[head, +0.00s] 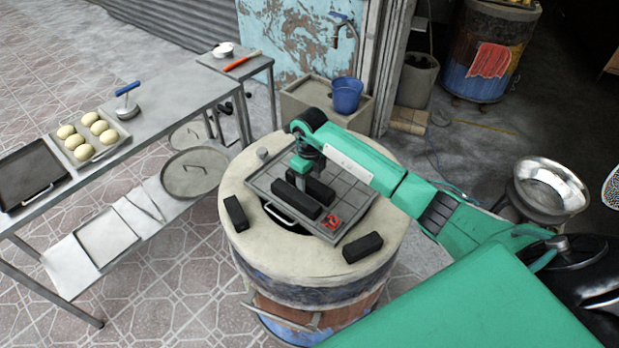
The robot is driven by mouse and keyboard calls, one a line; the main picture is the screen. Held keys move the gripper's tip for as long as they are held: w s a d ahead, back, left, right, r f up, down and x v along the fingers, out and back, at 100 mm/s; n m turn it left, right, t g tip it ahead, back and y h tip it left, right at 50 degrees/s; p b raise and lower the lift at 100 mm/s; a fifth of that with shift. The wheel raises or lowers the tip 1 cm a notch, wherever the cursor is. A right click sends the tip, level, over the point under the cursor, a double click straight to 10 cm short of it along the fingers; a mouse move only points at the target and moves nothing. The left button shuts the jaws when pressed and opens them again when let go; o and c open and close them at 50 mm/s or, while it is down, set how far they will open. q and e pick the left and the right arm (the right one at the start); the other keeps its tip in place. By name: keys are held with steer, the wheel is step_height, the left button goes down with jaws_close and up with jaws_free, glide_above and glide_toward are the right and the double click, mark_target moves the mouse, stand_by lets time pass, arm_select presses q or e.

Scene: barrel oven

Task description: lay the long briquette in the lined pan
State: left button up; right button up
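The pan (348,190), a grey tray with a grid of lines and wire handles, sits on top of the barrel oven (290,255). A long dark briquette (296,200) lies along the near left part of the pan, and another dark block (320,188) is just behind it. My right gripper (302,183) points down over the pan at these two blocks. Its fingertips are partly hidden, so I cannot tell if it grips one. Two more dark briquettes lie on the oven's rim, one at left (236,213) and one at front right (362,247). My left gripper is not in view.
A small red item (332,222) lies at the pan's near right corner. A metal table (165,112) at left holds a tray of pale buns (110,152), a dark pan (30,175) and a blue-handled tool (127,104). A blue bucket (346,97) stands behind the oven.

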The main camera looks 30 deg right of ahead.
mark_target(310, 181)
steer(key=shift+r, duration=0.1)
steer(key=shift+r, duration=0.2)
step_height(310, 181, up, 12)
steer(key=b, duration=0.3)
steer(key=shift+f, duration=0.15)
steer(key=shift+f, duration=0.1)
